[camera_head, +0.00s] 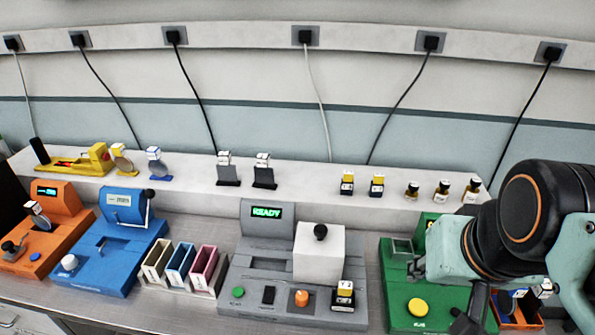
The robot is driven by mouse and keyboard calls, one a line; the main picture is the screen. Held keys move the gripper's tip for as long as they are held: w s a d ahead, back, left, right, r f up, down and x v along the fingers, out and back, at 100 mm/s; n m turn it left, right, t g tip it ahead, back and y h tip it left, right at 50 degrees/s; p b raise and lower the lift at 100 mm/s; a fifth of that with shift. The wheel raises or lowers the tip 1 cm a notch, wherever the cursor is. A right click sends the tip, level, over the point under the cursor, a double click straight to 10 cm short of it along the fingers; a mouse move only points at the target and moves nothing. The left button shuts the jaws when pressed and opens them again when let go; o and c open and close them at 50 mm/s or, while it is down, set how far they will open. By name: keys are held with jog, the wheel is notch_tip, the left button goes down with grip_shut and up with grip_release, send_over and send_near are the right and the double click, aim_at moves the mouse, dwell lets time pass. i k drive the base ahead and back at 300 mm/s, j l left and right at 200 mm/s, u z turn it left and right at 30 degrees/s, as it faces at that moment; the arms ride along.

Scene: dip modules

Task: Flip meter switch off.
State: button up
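Several bench devices could carry the meter switch, and no readable label tells me which is the meter. The grey device (247,250) in the middle has a lit green READY display (266,212). On its front are a green button (238,292), a black rocker-like switch (268,294) and an orange knob (302,298). The blue device (108,280) at left has a small display (118,200), a side lever and a white knob (69,262). My gripper (450,295) is over the green device at right, apart from the grey one; its fingers are partly hidden and dark.
The green device (400,318) with a yellow button (418,307) is beneath my arm. An orange device (58,225) stands far left. Three coloured bins (180,265) sit between blue and grey devices. A back shelf (310,190) holds stamps and small bottles.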

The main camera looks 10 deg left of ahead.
aim_at(269, 292)
jog(key=u, duration=1)
jog(key=k+j+u, duration=0.1)
jog(key=i+l+u, duration=0.15)
jog(key=k+l+u, duration=0.2)
jog(key=i+j+z, duration=0.15)
jog(key=i, duration=0.05)
